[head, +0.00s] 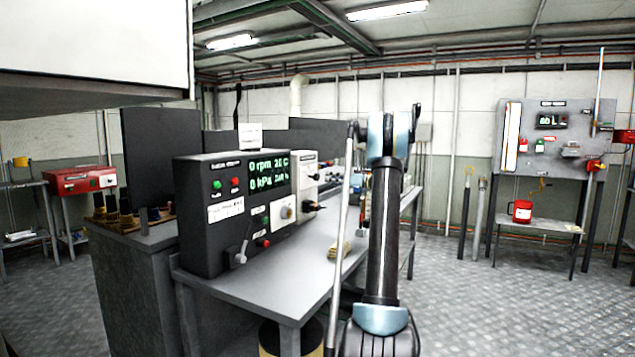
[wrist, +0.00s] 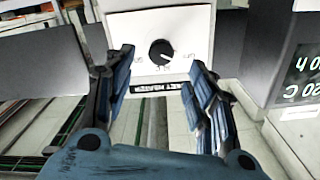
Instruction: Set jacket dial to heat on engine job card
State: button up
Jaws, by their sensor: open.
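In the wrist view, a black round dial knob (wrist: 161,52) with a light pointer mark sits on a white panel (wrist: 190,27). The picture is upside down and the marks around the knob are too small to read surely. A dark label strip (wrist: 158,87) lies on the panel's edge. My gripper (wrist: 160,62) is open, its two blue-padded fingers on either side of the knob and apart from it, with nothing between them. In the head view, the white box (head: 305,186) beside the console seems to be this panel. My gripper cannot be made out there.
The dark console (head: 205,190) with green readouts stands on a grey bench (head: 265,285). A small white card (head: 250,136) stands on top; its text is unreadable. A small yellowish object (head: 339,250) lies on the bench.

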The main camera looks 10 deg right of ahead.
aim_at(318, 177)
jog(key=x, duration=0.8)
jog(key=shift+w+a, duration=0.2)
jog(key=shift+a, duration=0.1)
jog(key=c, duration=1.1)
